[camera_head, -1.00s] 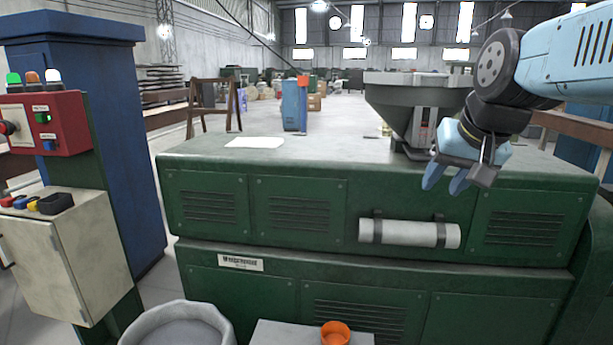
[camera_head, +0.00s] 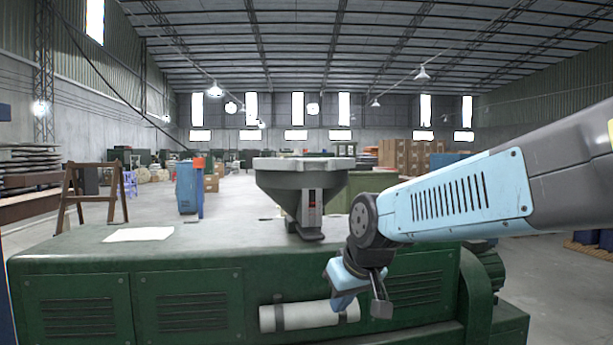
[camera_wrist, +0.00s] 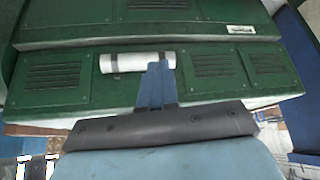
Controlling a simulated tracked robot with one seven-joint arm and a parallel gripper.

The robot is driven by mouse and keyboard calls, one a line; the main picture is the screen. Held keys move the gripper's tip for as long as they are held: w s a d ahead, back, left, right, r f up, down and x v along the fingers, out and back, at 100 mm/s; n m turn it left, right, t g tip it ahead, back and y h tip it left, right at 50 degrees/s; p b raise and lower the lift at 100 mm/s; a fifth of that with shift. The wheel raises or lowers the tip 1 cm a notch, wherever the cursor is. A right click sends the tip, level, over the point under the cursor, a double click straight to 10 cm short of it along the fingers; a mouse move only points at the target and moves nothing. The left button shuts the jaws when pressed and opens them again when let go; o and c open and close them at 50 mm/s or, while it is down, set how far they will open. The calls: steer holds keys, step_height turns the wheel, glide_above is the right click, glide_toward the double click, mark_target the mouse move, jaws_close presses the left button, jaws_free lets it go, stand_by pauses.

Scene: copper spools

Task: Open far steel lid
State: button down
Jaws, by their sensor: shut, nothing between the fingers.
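A grey steel hopper (camera_head: 290,190) stands on the green machine's top in the head view. A flat pale grey slab (camera_head: 303,163) covers its top; I cannot tell whether this is the far steel lid. No other lid is clear in view. My gripper (camera_head: 345,303) hangs in front of the machine, below and to the right of the hopper and apart from it. Its blue fingers also show in the wrist view (camera_wrist: 158,75), pressed together and empty. They point toward the machine's front face, beside the white roll (camera_wrist: 138,62).
The green machine (camera_head: 190,285) fills the foreground. A white sheet (camera_head: 138,234) lies on its top at left. A brown wooden frame (camera_head: 92,195) and a blue bin (camera_head: 187,187) stand behind. Open floor lies to the right.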

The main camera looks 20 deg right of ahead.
steer(key=w+d+f+n+t+h, duration=0.1)
steer(key=w+d+f+h, duration=0.1)
steer(key=w+d+f, duration=0.55)
steer(key=w+d+f+n+h, duration=0.2)
steer(key=w+d+f, duration=0.2)
steer(key=w+d, duration=0.55)
steer(key=w+d+n+t+h, duration=0.2)
steer(key=w+d+n+h, duration=0.35)
steer(key=w+d, duration=0.35)
steer(key=w+r+n+t+h, duration=0.4)
steer(key=r+n+t, duration=0.3)
steer(key=r, duration=0.4)
steer(key=n+t+y, duration=0.8)
steer(key=n+y, duration=0.1)
steer(key=n, duration=0.9)
glide_toward(308, 160)
steer(key=w+d+f, duration=0.2)
steer(key=w, duration=0.3)
steer(key=shift+w+d+r, duration=0.1)
steer(key=shift+w+r, duration=0.1)
steer(key=shift+r, duration=0.45)
steer(key=shift+w+r, duration=0.2)
steer(key=shift+r, duration=0.4)
steer(key=shift+w+d+r, duration=0.1)
steer(key=shift+w+r, duration=0.15)
steer(key=shift+r, duration=0.4)
